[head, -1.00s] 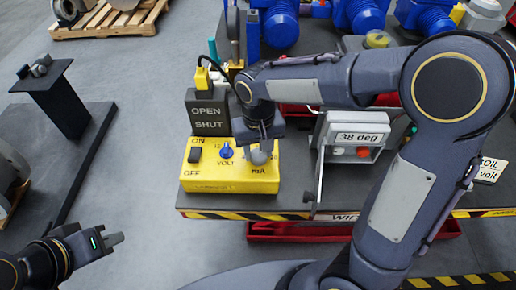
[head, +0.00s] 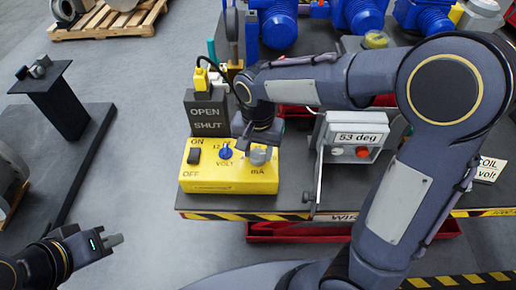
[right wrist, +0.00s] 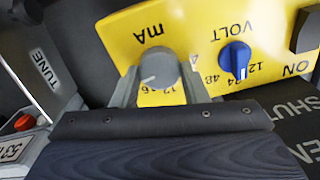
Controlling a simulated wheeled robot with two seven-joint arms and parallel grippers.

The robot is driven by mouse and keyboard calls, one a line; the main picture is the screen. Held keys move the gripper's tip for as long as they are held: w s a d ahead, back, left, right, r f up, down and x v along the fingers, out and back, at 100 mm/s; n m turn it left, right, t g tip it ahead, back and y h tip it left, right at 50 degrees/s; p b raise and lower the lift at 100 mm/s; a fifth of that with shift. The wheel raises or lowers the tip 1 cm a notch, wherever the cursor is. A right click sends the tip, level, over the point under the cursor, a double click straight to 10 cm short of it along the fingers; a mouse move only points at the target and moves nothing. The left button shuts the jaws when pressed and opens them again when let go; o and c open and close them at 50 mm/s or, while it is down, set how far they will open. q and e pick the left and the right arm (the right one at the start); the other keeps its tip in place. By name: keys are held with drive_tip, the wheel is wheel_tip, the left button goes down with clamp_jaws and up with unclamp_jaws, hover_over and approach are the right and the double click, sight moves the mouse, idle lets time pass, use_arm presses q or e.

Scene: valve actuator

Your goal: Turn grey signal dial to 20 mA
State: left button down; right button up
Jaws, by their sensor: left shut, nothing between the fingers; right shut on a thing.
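The grey signal dial (head: 259,156) sits on the right part of a yellow box (head: 230,178), by the mA label. In the right wrist view the dial (right wrist: 158,66) stands between the two fingers of my right gripper (right wrist: 158,82), which is shut on it. Its pale pointer line aims toward the 16 mark, as far as I can tell. The 20 mark cannot be made out. In the head view my right gripper (head: 261,142) comes down on the dial from behind. My left gripper (head: 116,240) is shut and empty, low at the left, away from the box.
The box also has a blue VOLT knob (head: 225,151) and a black ON/OFF switch (head: 194,156). An OPEN/SHUT block (head: 208,116) stands behind it. A display (head: 359,138) to the right reads 53 deg. My right arm covers much of the bench's right side.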

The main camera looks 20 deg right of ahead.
sight(258, 153)
drive_tip(key=o, duration=1)
wheel_tip(258, 153, up, 8)
drive_tip(key=shift+f, duration=0.1)
idle(0.4)
